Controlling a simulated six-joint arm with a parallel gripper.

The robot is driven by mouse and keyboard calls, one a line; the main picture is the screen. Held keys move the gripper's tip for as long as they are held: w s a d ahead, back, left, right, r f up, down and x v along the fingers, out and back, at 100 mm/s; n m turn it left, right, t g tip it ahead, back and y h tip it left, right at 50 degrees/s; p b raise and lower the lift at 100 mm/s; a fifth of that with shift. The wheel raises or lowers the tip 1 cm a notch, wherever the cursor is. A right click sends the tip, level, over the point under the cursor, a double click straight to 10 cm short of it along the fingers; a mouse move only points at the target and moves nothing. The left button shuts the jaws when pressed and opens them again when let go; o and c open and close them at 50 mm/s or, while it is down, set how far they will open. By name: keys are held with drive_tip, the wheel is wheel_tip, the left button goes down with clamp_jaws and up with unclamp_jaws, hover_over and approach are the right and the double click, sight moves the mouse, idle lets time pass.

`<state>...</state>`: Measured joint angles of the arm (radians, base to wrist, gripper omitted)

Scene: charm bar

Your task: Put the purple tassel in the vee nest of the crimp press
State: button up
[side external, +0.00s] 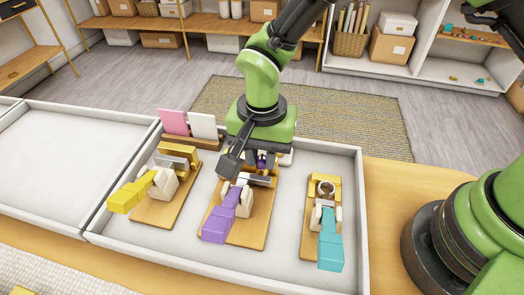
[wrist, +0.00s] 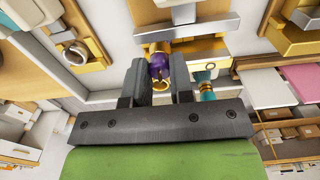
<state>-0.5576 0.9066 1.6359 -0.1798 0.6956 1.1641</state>
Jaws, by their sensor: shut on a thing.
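My gripper (wrist: 158,64) is shut on the purple tassel (wrist: 158,68), which sits between the two dark fingers with its gold ring towards the palm in the wrist view. In the side view my gripper (side external: 246,157) is low over the back of the middle crimp press (side external: 225,213), which has a purple handle and a wooden base. A bit of purple (side external: 262,158) shows behind the finger there. The press's gold nest part (wrist: 186,47) shows just beyond the fingers. Whether the tassel touches the vee is hidden.
A yellow-handled press (side external: 130,194) stands left and a teal-handled press (side external: 330,245) right, in the same white tray (side external: 285,250). Pink and white cards (side external: 188,123) stand behind the left press. A teal tassel (wrist: 205,84) is close beside my right-hand finger in the wrist view.

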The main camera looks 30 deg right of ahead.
drive_tip(key=shift+f, duration=0.2)
idle(0.4)
drive_tip(key=o, duration=0.9)
wheel_tip(320, 180, up, 9)
drive_tip(key=shift+r, duration=0.5)
